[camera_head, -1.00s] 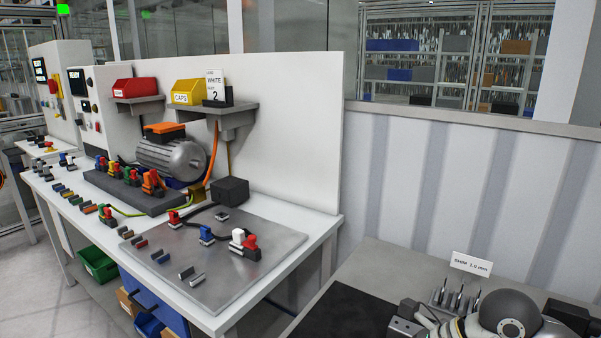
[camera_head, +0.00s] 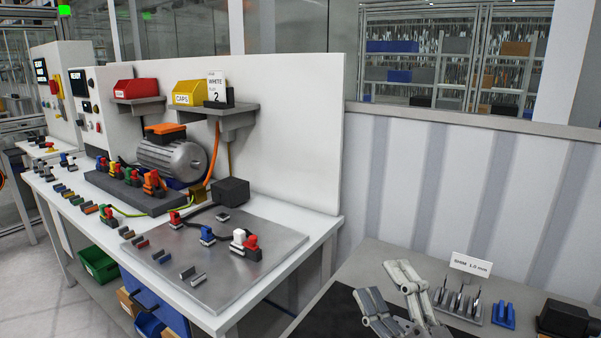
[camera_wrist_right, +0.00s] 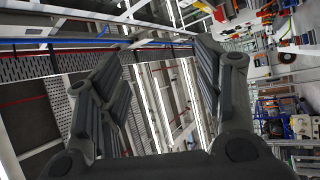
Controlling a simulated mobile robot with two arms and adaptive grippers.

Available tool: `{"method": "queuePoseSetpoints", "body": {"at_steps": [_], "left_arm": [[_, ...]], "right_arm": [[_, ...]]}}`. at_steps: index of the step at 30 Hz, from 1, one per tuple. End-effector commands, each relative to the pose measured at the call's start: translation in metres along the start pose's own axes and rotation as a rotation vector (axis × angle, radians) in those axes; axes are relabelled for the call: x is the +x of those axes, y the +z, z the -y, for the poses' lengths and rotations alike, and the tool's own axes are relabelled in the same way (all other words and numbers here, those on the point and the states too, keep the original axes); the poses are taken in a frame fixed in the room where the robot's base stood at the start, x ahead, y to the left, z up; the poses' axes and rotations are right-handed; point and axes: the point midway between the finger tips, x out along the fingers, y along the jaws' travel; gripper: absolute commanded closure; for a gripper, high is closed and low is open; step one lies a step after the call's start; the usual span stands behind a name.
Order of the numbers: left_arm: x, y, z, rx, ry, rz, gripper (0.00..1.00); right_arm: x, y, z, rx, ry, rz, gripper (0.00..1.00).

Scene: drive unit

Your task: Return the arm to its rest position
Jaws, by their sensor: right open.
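My right gripper (camera_head: 388,296) shows at the lower right of the head view, raised over the grey side table (camera_head: 375,258) with its fingers pointing up and spread apart. Nothing is between the fingers. In the right wrist view the open fingers (camera_wrist_right: 160,90) stand on both sides of an empty gap, with the room's structures far behind. The gripper looks clear of the bench and its parts. My left gripper is not in view.
The white bench carries a metal plate (camera_head: 285,238) with coloured connectors, and a motor (camera_head: 172,160). On the side table are a "SHIM 1.0 mm" sign (camera_head: 470,265), a slotted holder (camera_head: 457,303), blue pieces (camera_head: 503,314), a black mat (camera_head: 335,315) and a black box (camera_head: 563,318).

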Motion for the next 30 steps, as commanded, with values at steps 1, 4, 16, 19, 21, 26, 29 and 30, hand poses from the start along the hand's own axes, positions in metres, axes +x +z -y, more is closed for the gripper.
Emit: {"method": "queuePoseSetpoints", "body": {"at_steps": [1, 4, 16, 19, 21, 26, 29, 30], "left_arm": [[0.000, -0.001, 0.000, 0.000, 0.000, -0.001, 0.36], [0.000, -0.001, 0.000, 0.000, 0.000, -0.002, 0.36], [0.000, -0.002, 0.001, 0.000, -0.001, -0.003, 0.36], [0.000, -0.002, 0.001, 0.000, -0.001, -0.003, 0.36], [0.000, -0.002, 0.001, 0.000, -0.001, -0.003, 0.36], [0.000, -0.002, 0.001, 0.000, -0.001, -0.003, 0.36], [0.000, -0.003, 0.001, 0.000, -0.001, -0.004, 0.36], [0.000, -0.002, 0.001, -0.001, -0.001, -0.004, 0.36]], "right_arm": [[-0.010, 0.021, 0.011, 0.087, -0.024, 0.115, 0.39], [-0.036, 0.062, 0.035, 0.242, -0.080, 0.343, 0.39], [-0.230, 0.113, 0.170, 0.761, -0.473, 1.190, 0.39], [-0.275, 0.099, 0.190, 0.842, -0.577, 1.340, 0.39], [-0.303, 0.086, 0.201, 0.891, -0.648, 1.429, 0.39], [-0.361, 0.051, 0.214, 0.986, -0.807, 1.611, 0.39], [-0.361, 0.066, 0.240, 0.975, -0.808, 1.610, 0.39], [-0.363, 0.070, 0.249, 0.973, -0.811, 1.613, 0.39]]}}
